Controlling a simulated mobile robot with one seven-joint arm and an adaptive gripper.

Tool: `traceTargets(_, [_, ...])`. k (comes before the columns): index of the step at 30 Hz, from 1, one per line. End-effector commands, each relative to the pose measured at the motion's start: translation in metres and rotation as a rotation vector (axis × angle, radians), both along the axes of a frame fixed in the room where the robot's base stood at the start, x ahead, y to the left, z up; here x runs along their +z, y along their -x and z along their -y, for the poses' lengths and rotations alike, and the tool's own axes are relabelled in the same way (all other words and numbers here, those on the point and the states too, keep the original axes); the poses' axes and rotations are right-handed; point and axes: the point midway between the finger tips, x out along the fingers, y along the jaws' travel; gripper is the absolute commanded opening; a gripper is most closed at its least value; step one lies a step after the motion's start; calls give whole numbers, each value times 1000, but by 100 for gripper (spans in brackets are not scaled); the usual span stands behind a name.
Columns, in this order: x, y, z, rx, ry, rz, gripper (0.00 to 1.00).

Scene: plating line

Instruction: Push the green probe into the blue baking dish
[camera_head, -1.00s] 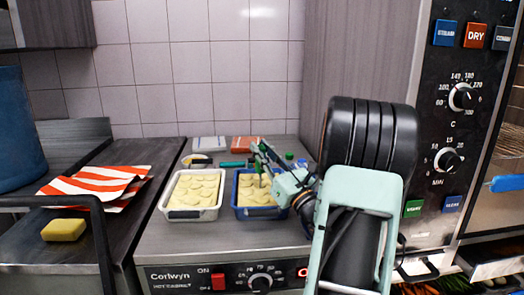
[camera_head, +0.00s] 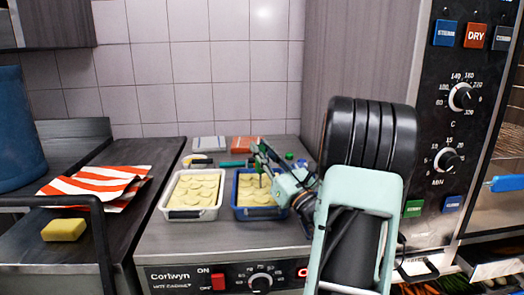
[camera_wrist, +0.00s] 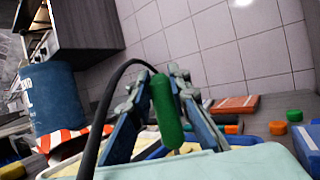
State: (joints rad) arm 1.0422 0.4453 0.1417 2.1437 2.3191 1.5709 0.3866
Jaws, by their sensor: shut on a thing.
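The green probe (camera_wrist: 166,112) has a thick green handle with a black cable running from its top, seen in the wrist view. My gripper (camera_wrist: 163,85) is shut on the handle, one finger on each side. In the head view my gripper (camera_head: 259,157) is over the blue baking dish (camera_head: 236,197), and the probe's thin lower part points down at the pale, sliced-looking food in it. Whether the tip is in the food or just above it I cannot tell. The dish's right side is partly hidden by my arm.
A white baking dish (camera_head: 165,199) with similar food stands just left of the blue one. Behind are a grey item (camera_head: 209,143) and an orange item (camera_head: 244,143). A striped cloth (camera_head: 95,186) and yellow sponge (camera_head: 64,230) lie left. An oven control panel (camera_head: 440,120) rises right.

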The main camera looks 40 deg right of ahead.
Motion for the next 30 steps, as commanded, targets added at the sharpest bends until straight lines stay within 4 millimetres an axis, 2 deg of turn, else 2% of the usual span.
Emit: traceTargets(30, [47,0,0,1,0,1,0])
